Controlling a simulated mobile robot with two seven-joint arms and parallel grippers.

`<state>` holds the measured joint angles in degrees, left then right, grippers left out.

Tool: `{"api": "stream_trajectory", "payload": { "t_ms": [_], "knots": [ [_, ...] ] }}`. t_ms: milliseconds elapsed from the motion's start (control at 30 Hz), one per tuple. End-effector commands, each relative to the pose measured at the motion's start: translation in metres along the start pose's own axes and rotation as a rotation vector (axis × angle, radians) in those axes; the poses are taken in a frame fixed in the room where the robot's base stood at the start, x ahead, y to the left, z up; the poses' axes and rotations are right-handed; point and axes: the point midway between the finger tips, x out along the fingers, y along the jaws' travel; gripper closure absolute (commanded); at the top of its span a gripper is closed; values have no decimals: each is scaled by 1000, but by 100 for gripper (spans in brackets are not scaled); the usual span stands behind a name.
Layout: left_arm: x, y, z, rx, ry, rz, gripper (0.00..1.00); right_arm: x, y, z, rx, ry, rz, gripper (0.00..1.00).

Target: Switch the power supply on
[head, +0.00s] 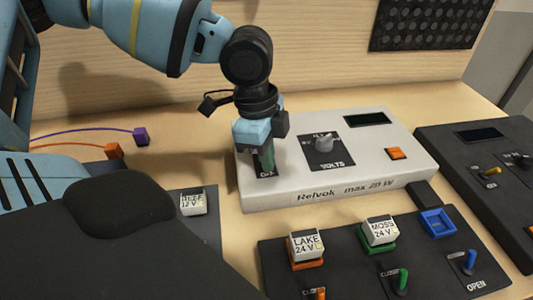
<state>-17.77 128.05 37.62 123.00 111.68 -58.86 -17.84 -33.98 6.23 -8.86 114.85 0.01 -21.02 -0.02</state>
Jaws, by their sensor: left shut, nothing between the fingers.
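The power supply (345,183) is a light grey box marked "Relvok max 20 W" on the table. It has a grey VOLTS knob (325,142), a dark display (367,119) and an orange button or rocker (396,153). At its left end is a dark switch plate (266,174) with lettering that seems to read OFF. My left gripper (266,160) points down over this plate, shut and empty. A green part shows at its tips, and it hides most of the plate. I cannot tell whether the tips touch the switch or how it is set. My right gripper is not in view.
In front is a dark console (340,265) with LAKE (307,243) and MOSS (380,231) 24 V blocks, an empty blue socket (438,223) and levers. Another 12 V block (193,202) stands left. A dark unit (470,165) stands right. Purple (141,136) and orange (115,151) plugs lie at left.

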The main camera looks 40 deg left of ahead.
Motion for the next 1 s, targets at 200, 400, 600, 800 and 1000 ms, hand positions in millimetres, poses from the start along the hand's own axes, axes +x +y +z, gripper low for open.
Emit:
{"api": "stream_trajectory", "payload": {
  "t_ms": [200,400,600,800,1000],
  "knots": [
    [0,-5,3,-1,-1,1,100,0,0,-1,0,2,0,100],
    [0,-10,6,-2,-1,1,100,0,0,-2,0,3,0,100],
    [-1,-14,9,-2,-1,1,100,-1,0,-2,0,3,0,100],
    [-1,-15,9,-1,-1,1,100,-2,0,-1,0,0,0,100],
    [-2,-15,9,0,0,1,100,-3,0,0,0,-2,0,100]
  ]
}}
